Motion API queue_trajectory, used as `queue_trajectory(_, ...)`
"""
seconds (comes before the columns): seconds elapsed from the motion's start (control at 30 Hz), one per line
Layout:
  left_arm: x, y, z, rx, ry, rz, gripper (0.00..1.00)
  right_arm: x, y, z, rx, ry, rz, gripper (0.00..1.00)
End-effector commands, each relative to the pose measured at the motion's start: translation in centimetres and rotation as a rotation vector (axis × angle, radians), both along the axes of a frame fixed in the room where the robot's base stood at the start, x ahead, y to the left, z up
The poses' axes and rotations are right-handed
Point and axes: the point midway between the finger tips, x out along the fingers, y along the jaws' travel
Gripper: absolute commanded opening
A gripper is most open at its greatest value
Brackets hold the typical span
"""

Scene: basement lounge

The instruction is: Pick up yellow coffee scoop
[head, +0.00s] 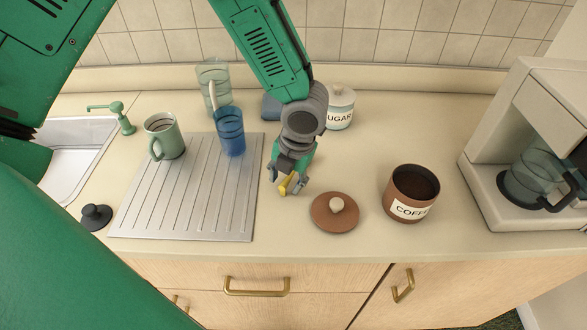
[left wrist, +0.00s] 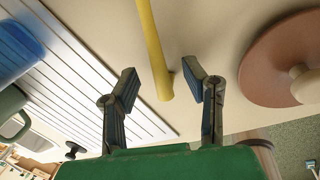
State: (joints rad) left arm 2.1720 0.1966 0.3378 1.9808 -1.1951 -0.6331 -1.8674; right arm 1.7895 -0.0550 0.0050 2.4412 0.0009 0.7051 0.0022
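The yellow coffee scoop (head: 286,184) is at my left gripper (head: 287,180), over the counter between the drying tray and a brown lid. In the left wrist view, its long yellow handle (left wrist: 154,50) runs between the two fingers of my left gripper (left wrist: 160,76). A gap shows between the handle and each finger, so the gripper is open. The scoop's bowl is not visible in either view. My right gripper is not in view.
The brown lid (head: 335,212) and an open coffee canister (head: 411,194) stand right of the gripper. The grooved drying tray (head: 190,215) with a mug (head: 166,137) and a blue glass (head: 231,133) is left. A sugar jar (head: 339,107) stands behind; a coffee maker (head: 530,150) is far right.

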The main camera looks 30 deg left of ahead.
Motion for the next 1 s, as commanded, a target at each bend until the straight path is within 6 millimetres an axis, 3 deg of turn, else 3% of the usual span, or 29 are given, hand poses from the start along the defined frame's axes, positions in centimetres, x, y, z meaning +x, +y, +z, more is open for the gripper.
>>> queue_trajectory(0.3,-0.1,0.4,-0.7,-0.003,-0.001,0.0,0.39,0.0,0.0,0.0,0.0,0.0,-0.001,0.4)
queue_trajectory(0.4,-0.1,0.5,-0.7,-0.004,-0.001,0.0,0.04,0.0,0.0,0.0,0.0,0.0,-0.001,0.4)
queue_trajectory(0.43,-0.1,0.5,-0.7,-0.004,0.0,0.0,0.0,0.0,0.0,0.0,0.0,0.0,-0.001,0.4)
queue_trajectory(0.8,-0.1,0.4,-0.5,-0.002,0.0,0.001,0.0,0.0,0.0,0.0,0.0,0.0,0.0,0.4)
queue_trajectory(1.0,0.0,0.3,2.5,-0.003,-0.006,0.001,0.0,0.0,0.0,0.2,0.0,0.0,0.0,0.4)
